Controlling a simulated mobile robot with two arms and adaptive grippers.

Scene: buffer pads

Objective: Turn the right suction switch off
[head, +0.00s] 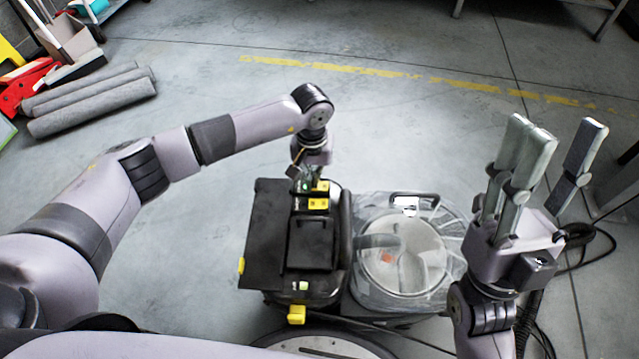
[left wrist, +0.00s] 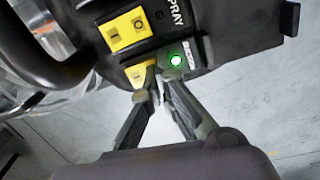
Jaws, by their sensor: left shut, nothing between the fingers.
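A black cleaning machine (head: 268,225) with yellow rocker switches on its top stands on the floor in the head view. One yellow switch (left wrist: 140,74), marked "I" where it shows, sits beside a lit green light (left wrist: 176,60) in the left wrist view; its other end is hidden by my left gripper (left wrist: 159,80). That gripper is shut and empty, its tips at the switch; I cannot tell whether they touch. The small label by the light is too blurred to read. Another yellow switch (left wrist: 130,30) lies beside the word "SPRAY". My right gripper (head: 556,132) is open, fingers up, right of the machine.
A clear-covered round tank (head: 405,255) with a handle (head: 414,198) adjoins the machine's right side. Black hoses (head: 600,255) lie at the right. Grey rolls (head: 95,100) lie at the far left. The floor behind the machine is clear.

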